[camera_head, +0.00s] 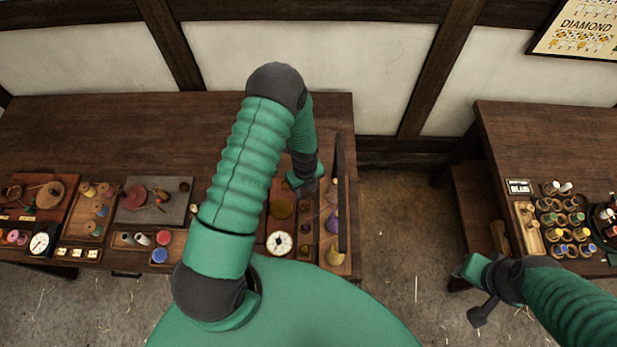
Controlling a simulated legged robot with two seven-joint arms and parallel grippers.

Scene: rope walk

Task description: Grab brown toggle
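My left arm reaches over the left table, and its gripper (306,181) points down at the tray on the table's right end. My own arm partly covers the fingers, so I cannot tell whether they are open or shut. I cannot make out the brown toggle for certain; small items lie in the tray just below the gripper. My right gripper (474,291) is at the lower right, in front of the right table, with its fingers spread apart and nothing between them.
The left table (90,130) carries trays, spools and a white-faced dial (280,243) near the tray. A dark upright panel (342,195) stands right of the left gripper. The right table (550,135) holds several small pots. Bare floor (400,230) lies between the tables.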

